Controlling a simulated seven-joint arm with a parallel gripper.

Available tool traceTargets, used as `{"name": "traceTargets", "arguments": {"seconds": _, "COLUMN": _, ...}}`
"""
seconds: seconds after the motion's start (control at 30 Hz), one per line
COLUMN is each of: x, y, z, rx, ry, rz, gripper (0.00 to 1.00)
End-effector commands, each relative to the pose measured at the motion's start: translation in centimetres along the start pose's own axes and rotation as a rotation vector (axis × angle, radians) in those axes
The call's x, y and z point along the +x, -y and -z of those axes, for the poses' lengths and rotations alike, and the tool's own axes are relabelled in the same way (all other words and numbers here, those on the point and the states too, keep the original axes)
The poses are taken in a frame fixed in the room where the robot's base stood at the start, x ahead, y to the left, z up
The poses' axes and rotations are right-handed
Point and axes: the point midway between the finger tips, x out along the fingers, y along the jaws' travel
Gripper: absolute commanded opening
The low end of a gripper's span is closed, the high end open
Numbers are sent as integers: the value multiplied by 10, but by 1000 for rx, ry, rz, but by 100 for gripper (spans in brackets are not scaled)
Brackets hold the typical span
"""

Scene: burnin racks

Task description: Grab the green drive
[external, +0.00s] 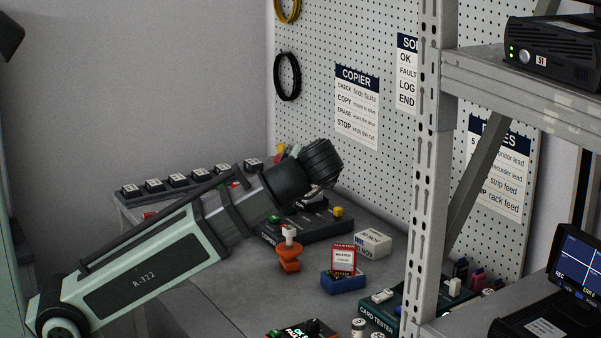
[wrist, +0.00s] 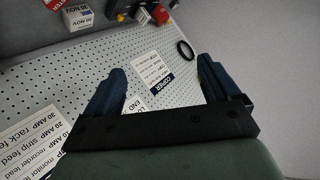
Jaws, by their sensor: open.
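A small green piece (external: 275,219), which may be the green drive, sits on the dark copier unit (external: 315,226) on the bench in the external view. It is partly hidden by my arm, and I cannot make out its shape. My gripper (external: 318,188) is above the back of the copier, its fingers mostly hidden by the wrist. In the wrist view my gripper (wrist: 162,68) is open, with nothing between its two dark blue fingers; they point toward the pegboard. I cannot pick out the green drive in the wrist view.
On the bench are an orange stand (external: 289,258), a blue block with a red-and-white MASTER card (external: 343,259), a white box (external: 373,244) and a green card tester (external: 380,314). A metal rack post (external: 430,150) stands at right. The pegboard (external: 320,110) rises behind the bench.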

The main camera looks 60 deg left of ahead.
Motion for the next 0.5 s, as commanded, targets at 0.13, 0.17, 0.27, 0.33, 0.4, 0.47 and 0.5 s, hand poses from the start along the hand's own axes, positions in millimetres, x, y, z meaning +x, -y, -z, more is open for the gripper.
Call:
{"name": "traceTargets", "arguments": {"seconds": 0.13, "x": 46, "y": 6, "z": 0, "rx": -76, "ry": 102, "rz": 14, "gripper": 89}}
{"name": "traceTargets", "arguments": {"seconds": 0.17, "x": 55, "y": 8, "z": 0, "rx": -92, "ry": 122, "rz": 16, "gripper": 89}}
{"name": "traceTargets", "arguments": {"seconds": 0.27, "x": 84, "y": 13, "z": -2, "rx": -148, "ry": 188, "rz": 22, "gripper": 89}}
{"name": "traceTargets", "arguments": {"seconds": 0.33, "x": 104, "y": 17, "z": -4, "rx": -189, "ry": 235, "rz": 25, "gripper": 89}}
{"name": "traceTargets", "arguments": {"seconds": 0.4, "x": 124, "y": 22, "z": -7, "rx": -231, "ry": 281, "rz": 30, "gripper": 89}}
{"name": "traceTargets", "arguments": {"seconds": 0.47, "x": 141, "y": 26, "z": -9, "rx": -268, "ry": 321, "rz": 35, "gripper": 89}}
{"name": "traceTargets", "arguments": {"seconds": 0.5, "x": 152, "y": 30, "z": -11, "rx": -294, "ry": 347, "rz": 38, "gripper": 89}}
